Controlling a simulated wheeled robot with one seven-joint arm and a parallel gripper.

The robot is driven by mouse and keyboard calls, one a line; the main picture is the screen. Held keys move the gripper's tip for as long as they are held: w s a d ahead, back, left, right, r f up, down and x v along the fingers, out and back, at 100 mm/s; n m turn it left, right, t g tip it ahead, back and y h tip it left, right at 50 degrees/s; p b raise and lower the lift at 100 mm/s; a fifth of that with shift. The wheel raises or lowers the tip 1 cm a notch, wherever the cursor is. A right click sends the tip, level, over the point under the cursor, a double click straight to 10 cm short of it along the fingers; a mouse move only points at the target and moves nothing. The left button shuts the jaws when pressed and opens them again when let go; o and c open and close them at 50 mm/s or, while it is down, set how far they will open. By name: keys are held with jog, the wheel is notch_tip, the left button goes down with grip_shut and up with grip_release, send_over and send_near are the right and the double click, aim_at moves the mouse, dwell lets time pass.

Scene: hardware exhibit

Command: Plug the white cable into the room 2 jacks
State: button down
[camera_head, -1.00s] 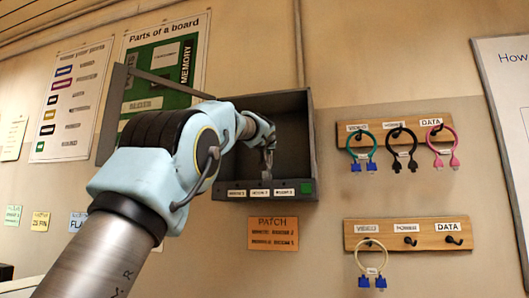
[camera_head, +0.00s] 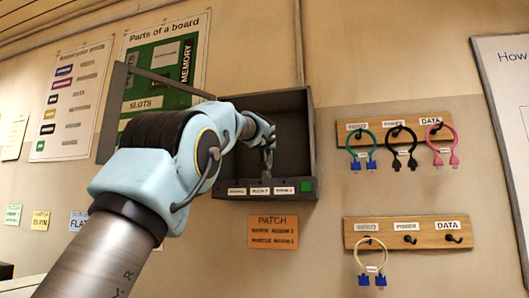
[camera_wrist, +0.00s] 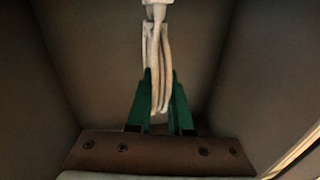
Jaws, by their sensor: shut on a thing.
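My gripper (camera_head: 267,162) is inside the open grey box (camera_head: 308,140) on the wall, pointing down above the middle label.
Three white labels (camera_head: 260,191) and a green square (camera_head: 307,186) line the box's lower edge. An orange PATCH card (camera_head: 272,231) is below. A rack (camera_head: 356,123) of coloured cables is at right; a lower rack (camera_head: 381,239) holds a white cable with blue plugs (camera_head: 363,280).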

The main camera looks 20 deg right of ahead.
dwell(0.4)
jog(key=c, duration=0.7)
grip_release()
jog(key=shift+f, duration=0.1)
jog(key=shift+c, duration=0.2)
jog(key=shift+o, duration=0.3)
jog(key=o, duration=0.6)
jog(key=shift+b+v, duration=1.15)
jog(key=shift+b, duration=0.05)
jog(key=b+v, duration=0.4)
jog(key=v, duration=0.1)
